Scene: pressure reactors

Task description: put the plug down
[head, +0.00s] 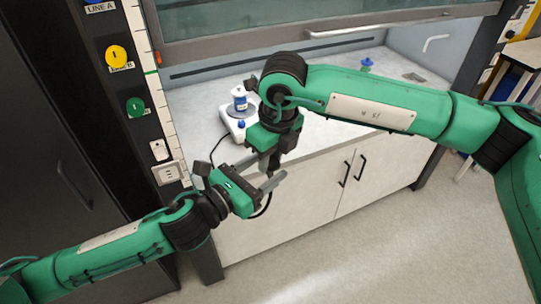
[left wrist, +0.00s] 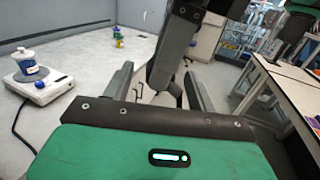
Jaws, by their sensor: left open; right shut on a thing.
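The plug itself cannot be made out; it is hidden between the grippers. A black cord (head: 218,146) runs from the white stirrer hotplate (head: 235,124) over the bench's front edge, and a loop of cord (head: 265,207) hangs below my left gripper. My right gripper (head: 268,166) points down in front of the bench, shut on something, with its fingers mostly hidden. My left gripper (head: 260,172) is open, its fingers to either side of the right gripper's tip. In the left wrist view the right gripper (left wrist: 172,72) comes down between the open left fingers.
A white bottle with a blue label (head: 240,98) stands on the hotplate. The bench top (head: 320,112) is largely clear, with a small blue and green item (head: 367,65) at the back. The fume hood sash (head: 300,25) is raised.

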